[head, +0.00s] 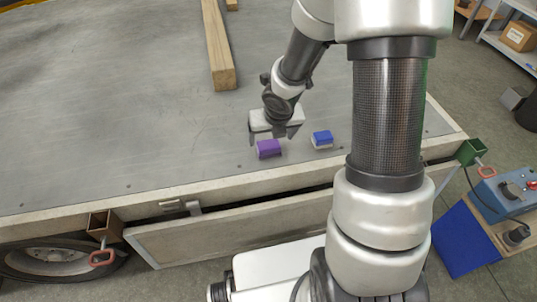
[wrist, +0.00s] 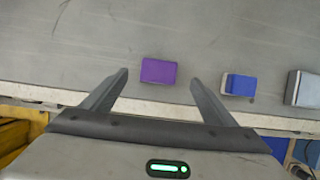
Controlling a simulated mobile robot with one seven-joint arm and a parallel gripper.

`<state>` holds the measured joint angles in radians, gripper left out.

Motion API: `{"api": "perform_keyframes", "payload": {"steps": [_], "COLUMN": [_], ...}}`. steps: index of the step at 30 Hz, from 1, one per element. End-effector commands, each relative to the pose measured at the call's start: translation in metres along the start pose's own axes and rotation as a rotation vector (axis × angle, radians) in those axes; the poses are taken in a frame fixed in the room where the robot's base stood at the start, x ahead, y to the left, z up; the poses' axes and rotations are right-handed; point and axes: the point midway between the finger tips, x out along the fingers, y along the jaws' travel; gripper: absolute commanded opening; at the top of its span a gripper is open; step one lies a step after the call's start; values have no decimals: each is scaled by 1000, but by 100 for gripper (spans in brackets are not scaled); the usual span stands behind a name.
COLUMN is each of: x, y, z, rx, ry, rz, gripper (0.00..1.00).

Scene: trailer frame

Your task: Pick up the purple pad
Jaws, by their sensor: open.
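The purple pad (head: 268,148) lies on the grey trailer bed near its front edge. In the wrist view the purple pad (wrist: 159,71) lies beyond the fingertips, roughly centred between them. My gripper (head: 272,136) is open and empty, close to the pad in the head view. In the wrist view my gripper (wrist: 160,78) shows both fingers spread, with the pad not clasped. How high the fingers are above the bed is hard to tell.
A blue-and-white block (head: 322,139) lies right of the pad, also in the wrist view (wrist: 239,85). A wooden beam (head: 218,45) lies farther back on the trailer bed (head: 120,110). The bed left of the pad is clear. A blue control box (head: 508,190) stands off the right side.

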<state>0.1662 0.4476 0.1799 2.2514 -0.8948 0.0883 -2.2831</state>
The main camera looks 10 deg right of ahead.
Motion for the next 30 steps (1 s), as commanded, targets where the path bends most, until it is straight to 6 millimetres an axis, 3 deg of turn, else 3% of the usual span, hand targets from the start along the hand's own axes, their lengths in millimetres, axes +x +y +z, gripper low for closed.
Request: {"api": "perform_keyframes", "payload": {"steps": [1, 10, 18, 26, 30], "x": [10, 27, 67, 69, 69], "y": [0, 0, 2, 2, 2], "z": [-1, -1, -2, 0, 0], "rx": [0, 0, 0, 1, 1], "ry": [0, 1, 1, -1, -1], "rz": [0, -1, -1, -1, -1], "gripper": [80, 80, 80, 80, 59]}}
